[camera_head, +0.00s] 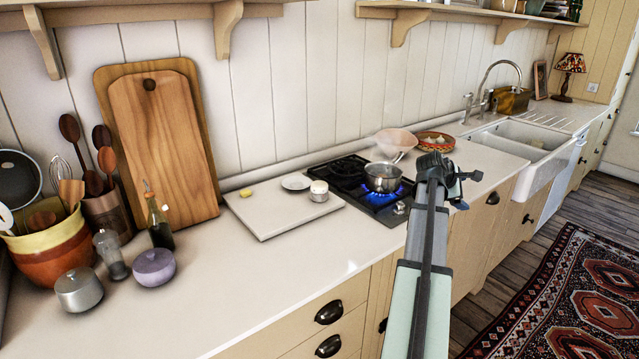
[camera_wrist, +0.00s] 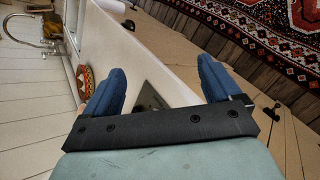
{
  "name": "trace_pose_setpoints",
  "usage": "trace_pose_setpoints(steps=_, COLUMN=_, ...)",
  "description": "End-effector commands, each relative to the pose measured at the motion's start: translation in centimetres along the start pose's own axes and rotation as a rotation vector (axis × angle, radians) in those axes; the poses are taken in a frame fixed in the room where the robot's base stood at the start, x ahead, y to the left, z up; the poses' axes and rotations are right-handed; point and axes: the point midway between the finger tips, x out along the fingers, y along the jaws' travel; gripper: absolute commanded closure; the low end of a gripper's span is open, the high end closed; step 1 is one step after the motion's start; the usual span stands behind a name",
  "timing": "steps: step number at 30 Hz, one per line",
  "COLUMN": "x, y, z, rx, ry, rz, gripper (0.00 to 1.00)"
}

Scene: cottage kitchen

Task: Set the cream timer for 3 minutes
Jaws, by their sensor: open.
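What looks like the cream timer (camera_head: 318,190), a small round piece with a pale top and grey lower part, sits on the white board (camera_head: 262,216) left of the hob. Its markings are too small to read. My gripper (camera_head: 462,190) is raised over the counter's front edge, right of the hob and well apart from the timer. In the wrist view my gripper (camera_wrist: 160,85) shows two blue fingers spread apart with nothing between them. I cannot make out the timer in the wrist view.
A steel saucepan (camera_head: 383,178) stands on a lit blue flame of the hob (camera_head: 345,168). A small white dish (camera_head: 296,182) and a yellow piece (camera_head: 246,193) share the board. A purple pot (camera_head: 154,267) and bottle (camera_head: 158,225) stand left. The front counter is clear.

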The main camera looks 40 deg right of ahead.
Motion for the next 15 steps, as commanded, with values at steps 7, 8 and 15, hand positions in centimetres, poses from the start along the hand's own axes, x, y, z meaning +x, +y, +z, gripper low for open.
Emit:
trace_pose_setpoints(steps=7, x=-6.0, y=3.9, z=-8.6, rx=-0.032, ry=0.124, rz=-0.021, gripper=0.09)
trace_pose_setpoints(steps=8, x=-6.9, y=4.2, z=-9.9, rx=-0.035, ry=0.144, rz=-0.029, gripper=0.09)
trace_pose_setpoints(steps=15, x=-13.6, y=5.2, z=-19.4, rx=-0.057, ry=0.292, rz=-0.094, gripper=0.09)
